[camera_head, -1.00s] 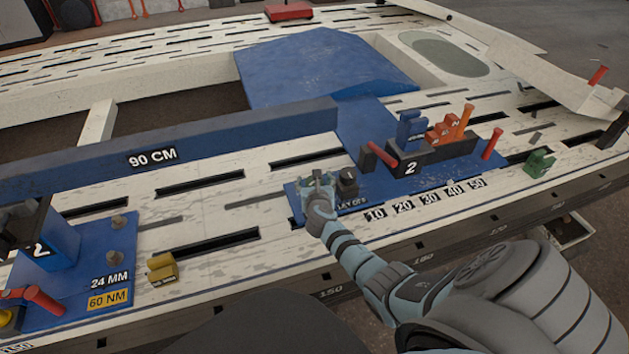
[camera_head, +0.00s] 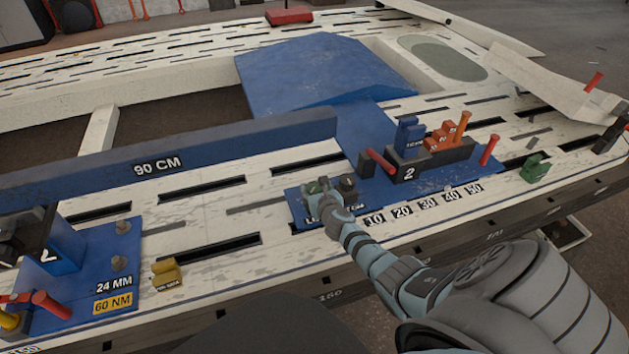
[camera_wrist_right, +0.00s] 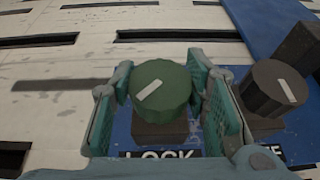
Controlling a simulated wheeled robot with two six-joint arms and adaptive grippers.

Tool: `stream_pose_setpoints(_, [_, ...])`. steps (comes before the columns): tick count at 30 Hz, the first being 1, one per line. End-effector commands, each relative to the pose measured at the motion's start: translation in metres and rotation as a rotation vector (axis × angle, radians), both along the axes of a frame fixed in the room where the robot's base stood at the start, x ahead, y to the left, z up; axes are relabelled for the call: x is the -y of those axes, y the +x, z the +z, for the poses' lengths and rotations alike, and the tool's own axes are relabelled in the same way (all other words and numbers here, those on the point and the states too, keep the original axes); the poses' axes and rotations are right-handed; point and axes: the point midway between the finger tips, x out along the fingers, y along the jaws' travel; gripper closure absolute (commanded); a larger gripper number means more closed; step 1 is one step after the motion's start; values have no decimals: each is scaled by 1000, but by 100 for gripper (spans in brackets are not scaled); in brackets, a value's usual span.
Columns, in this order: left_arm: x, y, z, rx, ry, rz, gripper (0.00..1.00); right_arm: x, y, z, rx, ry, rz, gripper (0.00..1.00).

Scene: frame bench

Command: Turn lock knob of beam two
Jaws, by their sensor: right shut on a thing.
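The lock knob (camera_wrist_right: 162,88) is round and green with a white pointer line, above a blue plate with a partly hidden "LOCK" label (camera_wrist_right: 160,155). Its pointer slants from lower left to upper right in the right wrist view. My right gripper (camera_wrist_right: 160,110) has a teal finger on each side of the knob and is shut on it. In the head view my right gripper (camera_head: 325,188) covers most of the knob. The beam fixture marked 2 (camera_head: 409,174) stands to the right on the blue plate. My left gripper is not in view.
A dark knob (camera_wrist_right: 273,88) with a white pointer sits close to the right finger. A long blue beam marked 90 CM (camera_head: 230,140) lies behind. A red lever (camera_head: 381,160) and blue and orange blocks stand to the right. A yellow block (camera_head: 166,272) lies at left.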

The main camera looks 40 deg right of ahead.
Motion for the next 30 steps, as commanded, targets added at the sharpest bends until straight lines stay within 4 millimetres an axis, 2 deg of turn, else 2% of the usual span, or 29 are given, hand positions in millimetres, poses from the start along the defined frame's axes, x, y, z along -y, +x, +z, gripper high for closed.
stream_pose_setpoints(3, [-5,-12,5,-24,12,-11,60,2,0,3,-1,1,95,86])
stream_pose_setpoints(8, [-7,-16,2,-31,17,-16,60,3,0,1,1,-1,245,86])
stream_pose_setpoints(11, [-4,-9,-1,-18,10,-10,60,3,0,-1,2,0,339,86])
stream_pose_setpoints(17, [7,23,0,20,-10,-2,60,2,1,-4,3,-1,527,86])
stream_pose_setpoints(20, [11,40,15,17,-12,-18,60,2,1,-5,3,-2,606,86])
stream_pose_setpoints(23, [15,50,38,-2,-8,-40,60,2,1,-4,4,-1,673,86])
stream_pose_setpoints(30, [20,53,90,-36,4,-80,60,1,1,-2,-1,0,780,86])
